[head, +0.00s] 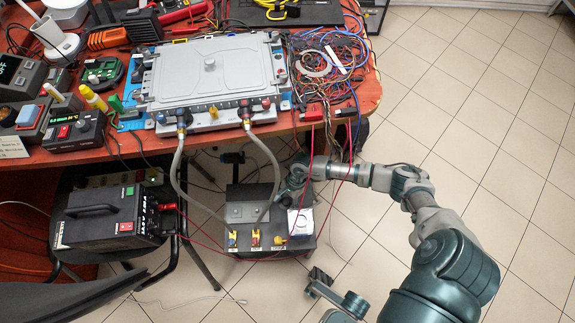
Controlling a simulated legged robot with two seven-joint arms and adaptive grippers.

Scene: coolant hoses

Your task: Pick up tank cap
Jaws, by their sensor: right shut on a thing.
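The coolant tank is a dark box (272,243) on the floor below the table, with a grey panel on top and small coloured fittings along its front. A white square part with a round shape (301,222) is at its top right. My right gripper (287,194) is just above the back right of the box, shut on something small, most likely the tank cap. The cap itself is hidden by the fingers or too small to make out. My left gripper (320,281) shows at the bottom, apart from the box; its opening is unclear.
Two grey hoses (176,168) run from the flat grey battery unit (208,75) on the red table (370,92) down to the box. Thin red cables hang near my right wrist. A black power unit (105,215) stands at left. The tiled floor at right is clear.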

